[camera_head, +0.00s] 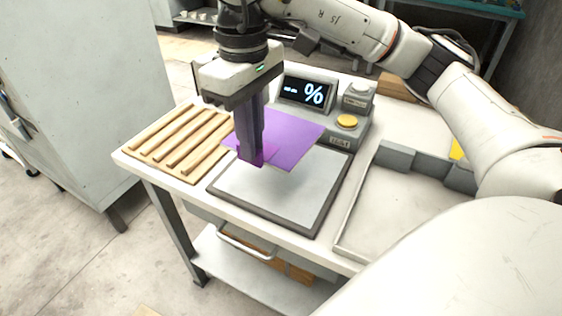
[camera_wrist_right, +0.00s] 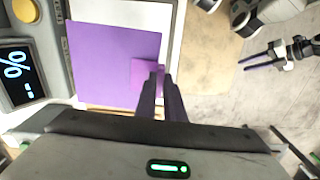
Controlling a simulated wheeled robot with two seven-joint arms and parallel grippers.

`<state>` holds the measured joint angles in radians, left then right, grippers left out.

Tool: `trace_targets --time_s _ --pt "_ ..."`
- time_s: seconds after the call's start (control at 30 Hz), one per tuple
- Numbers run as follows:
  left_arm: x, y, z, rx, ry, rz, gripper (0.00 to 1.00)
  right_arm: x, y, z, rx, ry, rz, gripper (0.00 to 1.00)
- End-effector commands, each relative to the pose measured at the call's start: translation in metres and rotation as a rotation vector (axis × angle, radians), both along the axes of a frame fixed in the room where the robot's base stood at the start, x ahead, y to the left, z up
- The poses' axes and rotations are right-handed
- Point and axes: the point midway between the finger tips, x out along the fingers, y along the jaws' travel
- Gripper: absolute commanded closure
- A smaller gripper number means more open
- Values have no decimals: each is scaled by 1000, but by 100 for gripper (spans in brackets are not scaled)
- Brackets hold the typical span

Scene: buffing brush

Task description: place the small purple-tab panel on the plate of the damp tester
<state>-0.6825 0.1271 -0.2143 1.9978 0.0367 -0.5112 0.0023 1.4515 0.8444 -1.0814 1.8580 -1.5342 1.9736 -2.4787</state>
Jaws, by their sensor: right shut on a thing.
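The purple panel (camera_head: 295,138) is held flat by its small pinkish-purple tab in my right gripper (camera_head: 252,160). It hangs above the back part of the damp tester's grey plate (camera_head: 275,192), with a shadow on the plate below it. In the right wrist view the panel (camera_wrist_right: 115,62) reaches out from the shut fingers (camera_wrist_right: 160,80), with the tab between them. The tester's display (camera_head: 305,93) shows a "%" sign. My left gripper (camera_wrist_right: 250,62) shows only in the right wrist view, far off at the right, its fingers apart and empty.
A slatted wooden rack (camera_head: 180,140) lies left of the plate. A shallow grey tray (camera_head: 385,215) lies to its right. The tester's yellow button (camera_head: 347,121) stands behind the plate. A grey cabinet (camera_head: 85,90) stands left of the table.

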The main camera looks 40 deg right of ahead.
Motion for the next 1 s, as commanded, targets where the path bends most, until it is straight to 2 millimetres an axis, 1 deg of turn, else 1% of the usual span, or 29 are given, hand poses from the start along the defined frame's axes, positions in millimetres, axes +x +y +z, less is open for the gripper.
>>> trace_targets --time_s 0.03,0.1,0.17,0.23,0.4,0.63,0.8,0.87,1.0 --pt "2 -1 0 -2 -7 -1 69 -1 -12 0 -2 -1 17 100" --pt "4 -1 1 -3 -13 0 69 -2 -22 -2 -4 2 40 100" --pt "4 -2 -1 -4 -15 -1 69 -3 -26 -9 -6 4 53 100" --pt "4 -2 -4 -5 -13 0 69 -3 -27 -23 -7 6 56 100" --pt "3 -2 -5 -6 -10 -1 69 -3 -26 -50 -6 3 55 100" --pt "-2 -2 -8 -7 -1 -1 69 -3 -26 -68 -7 3 55 100" --pt "-4 -2 -10 -7 5 -1 69 -3 -26 -93 -7 4 54 100" --pt "-5 -2 -10 -7 5 -1 69 -3 -26 -96 -7 3 54 100" --pt "-4 -2 -10 -6 4 -2 69 -2 -26 -96 -6 0 54 100"
